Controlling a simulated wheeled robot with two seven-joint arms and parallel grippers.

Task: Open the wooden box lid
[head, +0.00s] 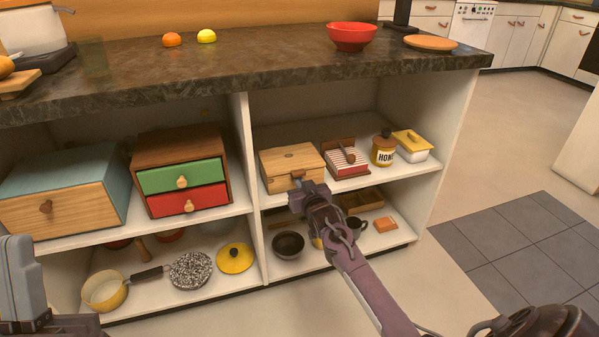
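The wooden box (290,160) is light wood with a closed lid. It stands on the upper shelf of the right-hand bay. A small brown leather pull (297,175) shows at its front edge. My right gripper (302,187) is right at the front of the box, at or just below the pull. Its fingertips are small and partly hidden by its own body, so I cannot tell whether they are shut or touching the pull. A grey part of my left arm shows at the lower left edge; its fingertips are not visible.
A red-striped box (345,161), a honey jar (383,150) and a yellow-lidded container (412,146) stand right of the box. The divider (249,175) is close on its left. A dark bowl (288,245) is on the shelf below. The dark counter (270,65) overhangs the shelves.

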